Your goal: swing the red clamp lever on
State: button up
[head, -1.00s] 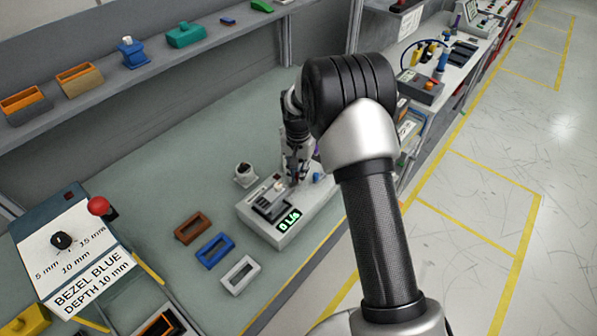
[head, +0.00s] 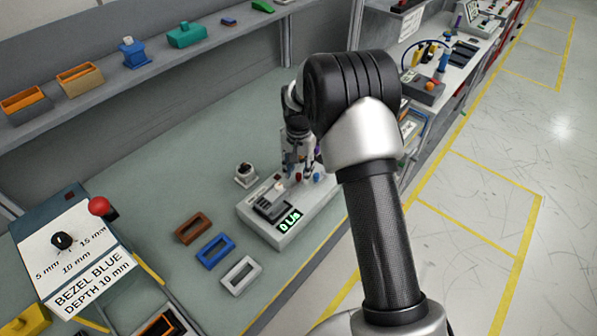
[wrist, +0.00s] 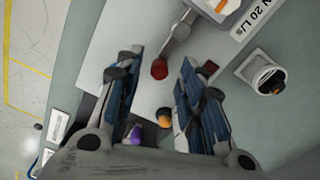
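The red clamp lever (wrist: 160,69) shows in the wrist view as a grey metal arm ending in a red ball knob. Its knob also shows small in the head view (head: 298,177), on the light grey module with the green display (head: 290,220). My gripper (wrist: 158,74) is open, with one blue-padded finger on each side of the knob in the picture. I cannot tell whether the fingertips are level with the knob or above it. Nothing is held between the fingers. In the head view my arm and gripper hide part of the module.
An orange knob (wrist: 164,116) and a purple knob (wrist: 134,134) lie close under my fingers in the wrist view. A small cup-like holder (wrist: 265,76) stands beside the module. Several bezels, including a blue one (head: 203,257), lie on the bench to the left.

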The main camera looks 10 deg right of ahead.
notch_tip(320, 180, up, 11)
dwell(0.3)
dwell(0.4)
jog(key=s+r+n+t+b, duration=0.2)
jog(key=s+r+n+b, duration=0.1)
jog(key=s+r, duration=1.2)
jog(key=s+f+n+t+b, duration=0.1)
jog(key=s+f+n, duration=0.1)
jog(key=s, duration=0.8)
jog(key=s+f+n+t+b, duration=0.1)
jog(key=s+f+n, duration=0.1)
jog(key=s, duration=0.8)
jog(key=shift+a+f+t, duration=0.15)
jog(key=shift+f+t, duration=0.15)
jog(key=shift+f, duration=0.5)
